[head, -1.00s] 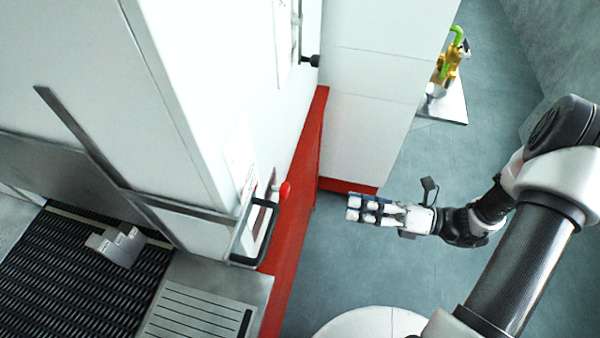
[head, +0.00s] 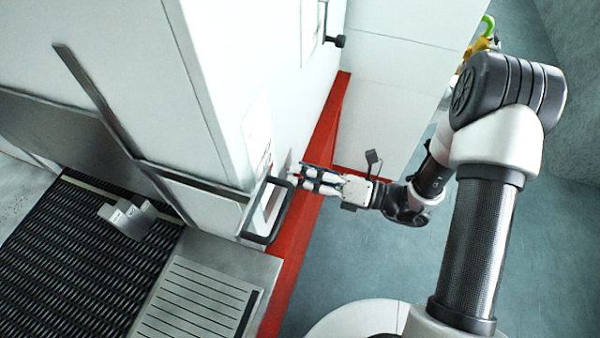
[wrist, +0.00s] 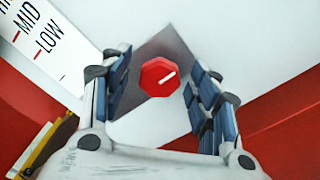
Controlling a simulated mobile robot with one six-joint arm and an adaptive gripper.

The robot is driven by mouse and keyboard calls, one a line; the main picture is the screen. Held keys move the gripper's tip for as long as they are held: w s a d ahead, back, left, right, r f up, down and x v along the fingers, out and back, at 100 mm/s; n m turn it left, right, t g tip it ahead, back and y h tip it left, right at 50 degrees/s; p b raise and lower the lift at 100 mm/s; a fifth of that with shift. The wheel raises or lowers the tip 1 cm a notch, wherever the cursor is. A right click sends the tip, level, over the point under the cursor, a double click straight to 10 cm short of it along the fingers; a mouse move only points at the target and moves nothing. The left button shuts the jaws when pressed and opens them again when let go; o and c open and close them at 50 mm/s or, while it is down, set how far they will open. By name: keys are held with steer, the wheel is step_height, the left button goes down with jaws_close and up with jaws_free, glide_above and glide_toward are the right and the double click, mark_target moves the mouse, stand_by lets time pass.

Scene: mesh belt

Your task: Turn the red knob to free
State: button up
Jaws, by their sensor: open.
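The red knob (wrist: 158,78) shows in the wrist view, an octagonal cap with a white line slanting toward the upper right. It sits in front of a dark grey patch on the white panel. My gripper (wrist: 158,88) is open, with one finger left of the knob and one right, and a visible gap on both sides. I cannot tell how deep the knob lies between them. In the head view my gripper (head: 308,176) is close to the white machine's side, and the knob is hidden there.
A label (wrist: 38,32) reading MID and LOW is on the panel. A dark handle (head: 284,222) stands out just below my gripper in the head view. A mesh belt (head: 60,255) with a metal block (head: 130,216) lies at left. Open floor (head: 350,262) lies at lower right.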

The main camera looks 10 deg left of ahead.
steer(key=shift+a, duration=0.55)
steer(key=c, duration=1.1)
